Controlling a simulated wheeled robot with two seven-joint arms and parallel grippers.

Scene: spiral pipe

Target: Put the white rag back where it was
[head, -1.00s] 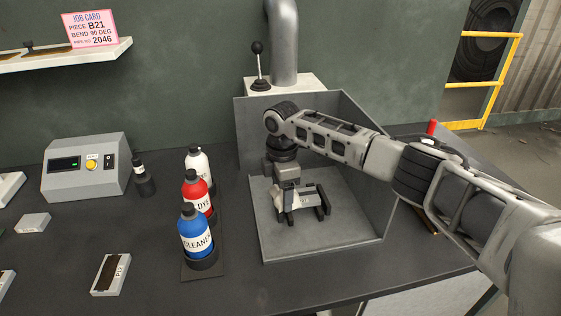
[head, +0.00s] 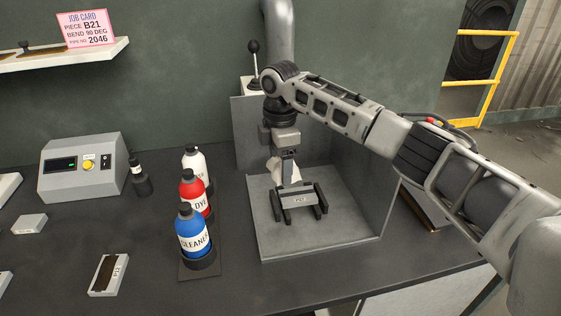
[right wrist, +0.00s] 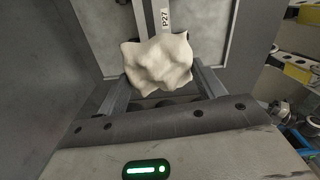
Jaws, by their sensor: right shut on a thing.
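The white rag (head: 274,172) is a crumpled cream-white lump. It is also in the right wrist view (right wrist: 158,62), between the two fingers. My right gripper (head: 298,205) points down inside the grey open-fronted booth (head: 315,238) and is shut on the rag. In the head view the gripper partly hides the rag. A label reading P27 (right wrist: 165,18) shows behind the rag in the right wrist view. I cannot tell whether the rag touches the booth floor. My left gripper is not in view.
White, red (head: 193,190) and blue (head: 192,232) bottles stand in a row left of the booth. Booth walls surround the gripper at the back and right.

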